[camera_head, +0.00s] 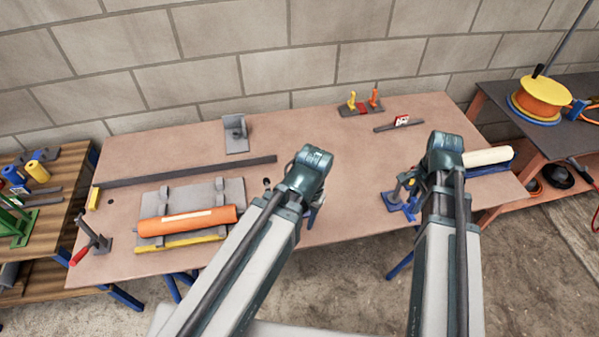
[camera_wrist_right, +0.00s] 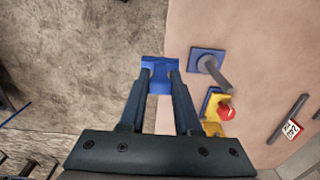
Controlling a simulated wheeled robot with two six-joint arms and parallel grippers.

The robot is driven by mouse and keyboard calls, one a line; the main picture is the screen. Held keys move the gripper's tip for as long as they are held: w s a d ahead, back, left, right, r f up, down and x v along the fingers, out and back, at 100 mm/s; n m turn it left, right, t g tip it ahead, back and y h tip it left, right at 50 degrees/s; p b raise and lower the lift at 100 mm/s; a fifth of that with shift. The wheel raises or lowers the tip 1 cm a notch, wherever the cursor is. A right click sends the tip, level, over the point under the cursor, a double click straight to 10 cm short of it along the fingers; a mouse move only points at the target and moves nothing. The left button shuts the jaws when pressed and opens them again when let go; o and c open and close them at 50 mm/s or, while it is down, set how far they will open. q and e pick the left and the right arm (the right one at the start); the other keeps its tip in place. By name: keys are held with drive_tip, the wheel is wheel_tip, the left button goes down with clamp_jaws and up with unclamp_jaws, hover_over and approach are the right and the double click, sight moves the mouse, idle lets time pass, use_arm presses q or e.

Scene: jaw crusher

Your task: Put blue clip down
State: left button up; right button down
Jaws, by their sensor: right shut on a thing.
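The blue clip (camera_wrist_right: 155,77) is between the fingertips of my right gripper (camera_wrist_right: 160,72), which is shut on it, in the right wrist view. It is at the table's front edge, with bare floor to its left in that view. I cannot tell whether it touches the table. In the head view, my right arm covers much of this area. My left gripper (camera_head: 314,211) hangs near the table's front edge, mostly hidden behind its own arm, so its jaws do not show clearly.
A blue plate with a grey post (camera_wrist_right: 207,62) and a yellow piece with a red knob (camera_wrist_right: 224,111) stand close to the clip. An orange cylinder (camera_head: 187,221) lies at the left of the table (camera_head: 330,150). The table's middle is fairly clear.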

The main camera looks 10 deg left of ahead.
use_arm(q)
wheel_tip(320, 180, down, 4)
drive_tip(key=shift+r+b, duration=0.1)
drive_tip(key=shift+b, duration=1.1)
use_arm(e)
drive_tip(key=s+d+f, duration=0.4)
drive_tip(key=d, duration=0.1)
drive_tip(key=shift+s, duration=0.3)
use_arm(q)
wheel_tip(320, 180, down, 5)
drive_tip(key=b, duration=0.5)
use_arm(e)
drive_tip(key=w+a+f, duration=0.1)
drive_tip(key=w+a, duration=0.2)
drive_tip(key=a, duration=0.1)
drive_tip(key=w+a+f, duration=0.2)
drive_tip(key=w+a, duration=0.2)
drive_tip(key=w+a+f, duration=0.2)
drive_tip(key=w+a, duration=0.1)
drive_tip(key=a, duration=0.1)
drive_tip(key=shift+w+a, duration=0.1)
drive_tip(key=shift+w, duration=0.1)
use_arm(q)
drive_tip(key=shift+f, duration=0.25)
use_arm(e)
drive_tip(key=shift+f, duration=0.15)
drive_tip(key=c, duration=0.6)
unclamp_jaws()
